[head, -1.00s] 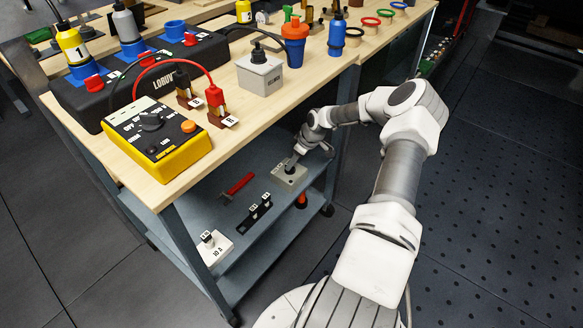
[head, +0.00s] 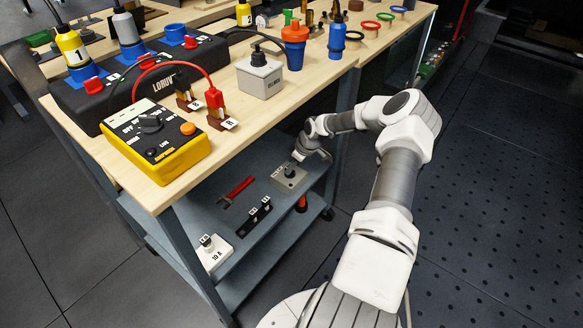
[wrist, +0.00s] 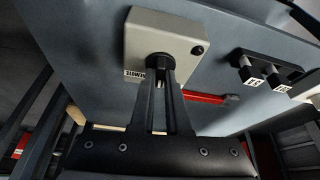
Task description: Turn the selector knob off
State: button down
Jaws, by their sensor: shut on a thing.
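A small light-grey box (head: 288,179) sits on the blue-grey lower shelf of the bench. It has a black round knob on its face, which shows in the wrist view (wrist: 160,60). My gripper (wrist: 160,78) is shut on this knob, with a finger on each side. In the head view my gripper (head: 296,160) reaches the box from the back right, and the knob is mostly hidden there. A partly covered label is on the box's face in the wrist view. A yellow and black meter (head: 155,140) with a black dial (head: 151,124) stands on the wooden benchtop above.
A red-handled tool (head: 238,189), a black strip with switches (head: 260,212) and a white block marked 10 A (head: 214,251) lie on the same shelf. The wooden benchtop (head: 235,130) overhangs the shelf. Open floor lies to the right.

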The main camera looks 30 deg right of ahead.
jog(key=shift+m+h, duration=0.3)
jog(key=shift+m, duration=0.5)
jog(key=c, duration=0.9)
grip_release()
jog(key=shift+r, duration=0.1)
jog(key=p+v, duration=0.6)
jog(key=v, duration=1.1)
jog(key=shift+s, duration=0.3)
